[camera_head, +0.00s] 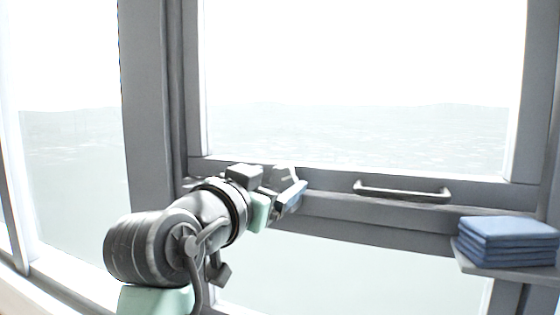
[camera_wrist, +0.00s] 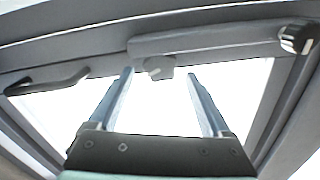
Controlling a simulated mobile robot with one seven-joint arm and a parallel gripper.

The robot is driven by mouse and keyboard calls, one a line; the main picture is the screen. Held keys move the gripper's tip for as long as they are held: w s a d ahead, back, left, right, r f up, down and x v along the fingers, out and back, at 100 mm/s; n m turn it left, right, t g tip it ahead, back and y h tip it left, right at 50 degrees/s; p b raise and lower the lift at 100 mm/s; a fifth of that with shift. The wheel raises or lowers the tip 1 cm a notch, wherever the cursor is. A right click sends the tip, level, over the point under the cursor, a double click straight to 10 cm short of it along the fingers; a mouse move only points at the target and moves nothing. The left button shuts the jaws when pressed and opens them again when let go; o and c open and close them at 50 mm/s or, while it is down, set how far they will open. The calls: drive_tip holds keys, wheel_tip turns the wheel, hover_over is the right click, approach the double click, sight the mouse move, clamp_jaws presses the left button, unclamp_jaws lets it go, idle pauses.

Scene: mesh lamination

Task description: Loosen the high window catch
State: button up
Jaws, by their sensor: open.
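My gripper (camera_wrist: 159,78) is open in the wrist view, with its two blue-grey fingers apart and nothing held. A small grey block-like piece (camera_wrist: 158,67) on the window frame shows between the fingertips. A long grey bar (camera_wrist: 205,39) with a dark ribbed knob (camera_wrist: 297,37) at its right end runs along the frame. I cannot tell which of these parts is the catch. In the head view my gripper (camera_head: 291,193) is at the middle rail of the window, left of the bar handle, and hides part of the rail. Contact cannot be told.
A grey bar handle (camera_head: 402,192) is fixed on the rail; it also shows at the left in the wrist view (camera_wrist: 48,80). A stack of folded blue cloths (camera_head: 507,242) sits on a small shelf (camera_head: 490,268) at the right. Grey window posts (camera_head: 146,110) stand at the left.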

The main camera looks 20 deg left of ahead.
drive_tip(key=shift+w+p, duration=0.3)
drive_tip(key=shift+w, duration=0.65)
clamp_jaws()
drive_tip(key=shift+n, duration=0.4)
drive_tip(key=n, duration=0.2)
drive_tip(key=shift+n, duration=0.4)
drive_tip(key=shift+a+n, duration=0.1)
drive_tip(key=shift+n, duration=1.7)
